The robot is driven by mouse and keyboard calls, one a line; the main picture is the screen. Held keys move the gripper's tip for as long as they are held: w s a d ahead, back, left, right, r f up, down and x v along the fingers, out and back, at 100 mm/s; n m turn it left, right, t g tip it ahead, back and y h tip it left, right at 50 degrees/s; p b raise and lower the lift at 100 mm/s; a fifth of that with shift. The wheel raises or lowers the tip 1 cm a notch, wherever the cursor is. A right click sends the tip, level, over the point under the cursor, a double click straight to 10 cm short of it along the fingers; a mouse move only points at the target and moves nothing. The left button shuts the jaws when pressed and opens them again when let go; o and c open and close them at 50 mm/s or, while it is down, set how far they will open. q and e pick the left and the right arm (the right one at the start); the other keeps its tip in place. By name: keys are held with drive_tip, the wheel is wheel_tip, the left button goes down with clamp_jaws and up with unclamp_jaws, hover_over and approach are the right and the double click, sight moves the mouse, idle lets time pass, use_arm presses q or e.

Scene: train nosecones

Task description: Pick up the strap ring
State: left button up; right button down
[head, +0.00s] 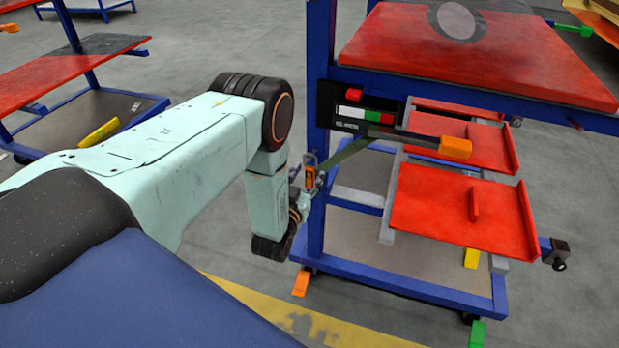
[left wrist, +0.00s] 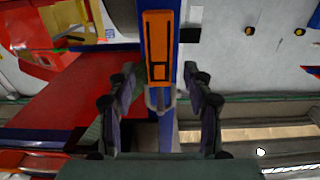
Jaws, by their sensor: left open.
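A metal ring (left wrist: 158,101) hangs at the lower end of an orange buckle (left wrist: 158,45) in front of the blue post in the left wrist view; I take this to be the strap ring. In the head view the orange buckle (head: 310,176) is small beside the post, and the ring is hard to make out there. A dark green strap (head: 347,156) runs from it to the right. My left gripper (left wrist: 159,74) is open, with one finger on each side of the buckle and ring, apart from both. It shows in the head view (head: 302,196) too. My right gripper is not in view.
The blue post (head: 317,120) belongs to a cart with red shelves (head: 462,208). A black box (head: 362,112) and an orange-ended bar (head: 455,148) sit right of the post. Another cart with red shelves (head: 60,75) stands at the left. Grey floor lies between them.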

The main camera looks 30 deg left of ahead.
use_arm(q)
drive_tip(key=shift+x, duration=0.9)
clamp_jaws()
drive_tip(key=shift+r, duration=0.1)
